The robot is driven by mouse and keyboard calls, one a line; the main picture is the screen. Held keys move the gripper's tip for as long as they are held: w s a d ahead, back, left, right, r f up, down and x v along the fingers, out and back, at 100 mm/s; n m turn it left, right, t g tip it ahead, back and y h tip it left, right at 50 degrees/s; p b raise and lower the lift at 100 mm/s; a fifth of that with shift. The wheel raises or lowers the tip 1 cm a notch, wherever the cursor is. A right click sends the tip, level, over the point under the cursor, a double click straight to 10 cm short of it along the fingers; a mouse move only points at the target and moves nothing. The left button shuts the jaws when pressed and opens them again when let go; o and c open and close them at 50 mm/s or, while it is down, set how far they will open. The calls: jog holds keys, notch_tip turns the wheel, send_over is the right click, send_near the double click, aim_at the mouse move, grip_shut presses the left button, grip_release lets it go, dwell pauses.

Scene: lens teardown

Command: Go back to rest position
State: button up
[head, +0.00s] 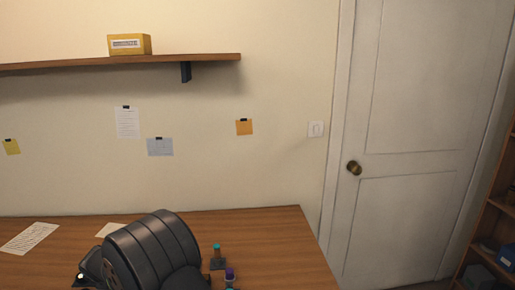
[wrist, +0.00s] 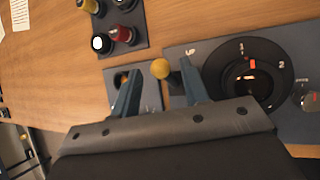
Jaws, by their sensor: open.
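My gripper (wrist: 159,72) shows in the wrist view with its two blue-grey fingers spread apart and nothing held between them. A small yellow ball-shaped knob (wrist: 160,68) appears between the fingertips, beyond them; I cannot tell how far below it sits. To the right is a grey panel (wrist: 185,52) with a round black dial (wrist: 243,76) marked with numbers and an orange pointer. The gripper's body hides the lower part of the wrist view. In the head view the gripper does not show.
A dark holder (wrist: 137,22) with several coloured-topped pieces lies up left of the fingers. On the wooden table (head: 270,235) stand a teal-topped piece (head: 217,247) and a purple-topped piece (head: 230,272). Paper (head: 28,238) lies left. A shelf (head: 200,58) hangs above; the table's right side is clear.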

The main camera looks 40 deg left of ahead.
jog(key=x, duration=0.3)
jog(key=shift+a+f, duration=0.1)
jog(key=shift+f, duration=0.1)
jog(key=shift+s+r+y, duration=0.15)
jog(key=shift+s+y, duration=0.05)
jog(key=shift+y, duration=0.1)
jog(key=shift+s+d+r+n+t+y, duration=0.2)
jog(key=shift+s+d+t+y, duration=0.15)
jog(key=shift+t+y, duration=0.35)
jog(key=shift+s+d+r+n+t+y, duration=0.1)
jog(key=shift+s+d+n+t+y, duration=0.15)
jog(key=shift+d+t+y, duration=0.35)
jog(key=shift+a, duration=0.1)
